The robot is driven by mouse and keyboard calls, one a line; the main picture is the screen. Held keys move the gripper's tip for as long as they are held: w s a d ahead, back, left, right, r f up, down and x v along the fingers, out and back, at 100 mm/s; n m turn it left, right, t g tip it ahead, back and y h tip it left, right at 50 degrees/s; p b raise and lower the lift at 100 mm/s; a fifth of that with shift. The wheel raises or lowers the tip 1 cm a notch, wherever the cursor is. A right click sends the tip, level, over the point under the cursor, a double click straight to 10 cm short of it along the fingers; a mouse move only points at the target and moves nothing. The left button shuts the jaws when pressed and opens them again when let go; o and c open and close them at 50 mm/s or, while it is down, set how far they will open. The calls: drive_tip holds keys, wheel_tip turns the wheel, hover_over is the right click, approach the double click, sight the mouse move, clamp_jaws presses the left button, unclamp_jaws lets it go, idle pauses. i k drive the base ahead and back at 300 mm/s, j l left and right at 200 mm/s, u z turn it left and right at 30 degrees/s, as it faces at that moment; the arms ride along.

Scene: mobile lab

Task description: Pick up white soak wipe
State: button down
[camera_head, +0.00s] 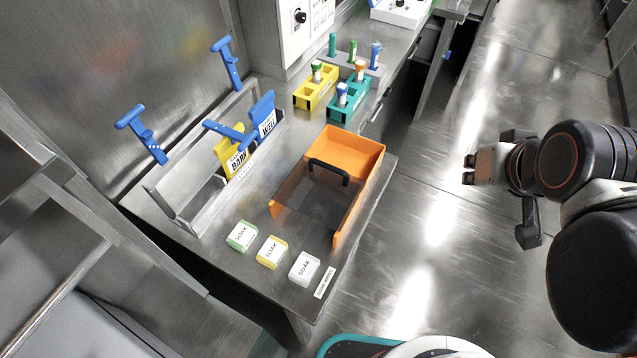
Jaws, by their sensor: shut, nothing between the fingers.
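The white soak wipe (304,268) is a small white block with "SOAK" lettering, lying on the steel bench (215,262) near its front edge. It is the rightmost of a row of three soak wipes. The yellow one (272,252) lies beside it and the green one (242,236) lies farther left. My gripper (468,170) is at the right, over the floor and well apart from the bench. Its fingers are shut and empty, pointing left toward the bench.
An orange bin (374,158) with a black handle stands just behind the white wipe. A metal rack (178,212) with blue-handled tools is at the left. Yellow (312,96) and teal (348,104) tube racks stand farther back. A small label (325,282) lies right of the wipe. The floor between gripper and bench is clear.

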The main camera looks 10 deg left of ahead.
sight(305, 265)
drive_tip(key=u, duration=1.55)
